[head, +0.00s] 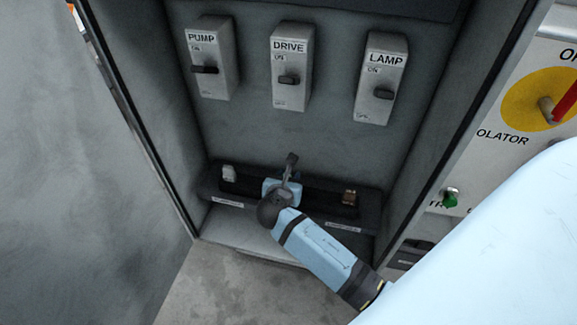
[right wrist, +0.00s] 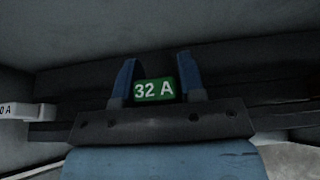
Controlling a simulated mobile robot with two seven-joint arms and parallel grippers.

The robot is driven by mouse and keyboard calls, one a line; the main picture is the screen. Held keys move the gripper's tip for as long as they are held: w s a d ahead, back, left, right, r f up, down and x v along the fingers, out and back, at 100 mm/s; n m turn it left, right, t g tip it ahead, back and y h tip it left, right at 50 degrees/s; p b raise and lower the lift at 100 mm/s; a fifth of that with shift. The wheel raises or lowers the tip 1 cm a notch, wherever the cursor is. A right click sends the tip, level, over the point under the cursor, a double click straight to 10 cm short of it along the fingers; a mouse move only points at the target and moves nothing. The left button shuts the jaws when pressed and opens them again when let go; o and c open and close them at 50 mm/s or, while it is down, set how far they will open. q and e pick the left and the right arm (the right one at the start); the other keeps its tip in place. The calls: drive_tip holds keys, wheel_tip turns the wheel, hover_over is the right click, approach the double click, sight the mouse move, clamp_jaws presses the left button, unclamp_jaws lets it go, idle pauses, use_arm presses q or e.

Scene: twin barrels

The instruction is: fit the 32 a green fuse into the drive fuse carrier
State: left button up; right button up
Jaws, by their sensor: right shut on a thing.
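The green 32 A fuse (right wrist: 154,91) shows in the right wrist view, upright between the two fingers of my right gripper (right wrist: 157,72), which is shut on it. In the head view my right gripper (head: 290,166) is at the middle of the dark fuse rail (head: 320,203), below the DRIVE switch (head: 289,72). The hand hides the fuse there and the middle carrier behind it. I cannot tell whether the fuse touches the carrier or is seated in it. My left gripper is not in view.
A white fuse (head: 229,173) sits at the rail's left, a brown one (head: 349,198) at its right. The PUMP switch (head: 210,60) and LAMP switch (head: 381,80) are above. Cabinet walls close in both sides. A panel with a yellow-and-red isolator (head: 530,102) is at right.

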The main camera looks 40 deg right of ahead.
drive_tip(key=shift+f, duration=0.5)
drive_tip(key=o, duration=1)
drive_tip(key=shift+f, duration=0.1)
drive_tip(key=shift+o, duration=0.2)
